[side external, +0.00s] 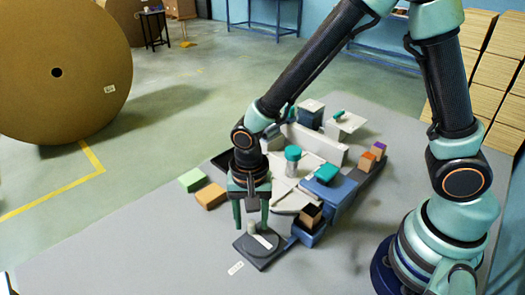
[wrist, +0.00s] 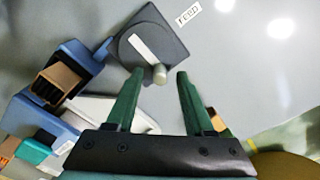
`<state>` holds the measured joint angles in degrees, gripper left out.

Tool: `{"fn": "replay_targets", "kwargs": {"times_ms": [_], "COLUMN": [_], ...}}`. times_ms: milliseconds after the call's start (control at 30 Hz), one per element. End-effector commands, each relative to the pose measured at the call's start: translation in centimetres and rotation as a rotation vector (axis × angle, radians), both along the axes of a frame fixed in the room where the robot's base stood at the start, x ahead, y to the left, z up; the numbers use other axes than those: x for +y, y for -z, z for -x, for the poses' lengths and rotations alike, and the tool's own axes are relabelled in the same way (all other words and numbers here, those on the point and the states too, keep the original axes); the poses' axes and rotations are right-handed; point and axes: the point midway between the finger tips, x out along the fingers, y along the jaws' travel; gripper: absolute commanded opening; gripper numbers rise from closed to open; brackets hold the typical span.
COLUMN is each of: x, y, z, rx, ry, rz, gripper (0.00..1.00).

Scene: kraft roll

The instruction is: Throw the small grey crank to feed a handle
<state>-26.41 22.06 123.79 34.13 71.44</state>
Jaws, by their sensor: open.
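The small grey crank (side external: 259,241) is a light bar with an upright round knob, set on a dark grey square base with a round disc. Whether the tips reach down past the knob's top is hard to tell.
A small label (wrist: 188,13) reading FEED lies by the base. Green and orange blocks (side external: 210,196) lie to the left. The table's front left is clear.

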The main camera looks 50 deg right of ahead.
Motion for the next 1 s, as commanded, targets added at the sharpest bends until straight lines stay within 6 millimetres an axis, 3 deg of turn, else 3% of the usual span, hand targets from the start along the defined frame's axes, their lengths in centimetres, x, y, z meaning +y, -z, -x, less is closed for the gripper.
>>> {"fn": "replay_targets", "kwargs": {"times_ms": [200,233,367,733,1000], "x": [0.0,0.0,0.0,0.08,0.5], "y": [0.04,0.03,0.02,-0.01,-0.03], "z": [0.0,0.0,0.0,0.0,0.05], "rx": [0.0,0.0,0.0,0.0,0.0], "ry": [0.0,0.0,0.0,-0.029,-0.178], "rz": [0.0,0.0,0.0,0.0,0.0], "gripper": [0.53,0.49,0.0,0.0,0.0]}}
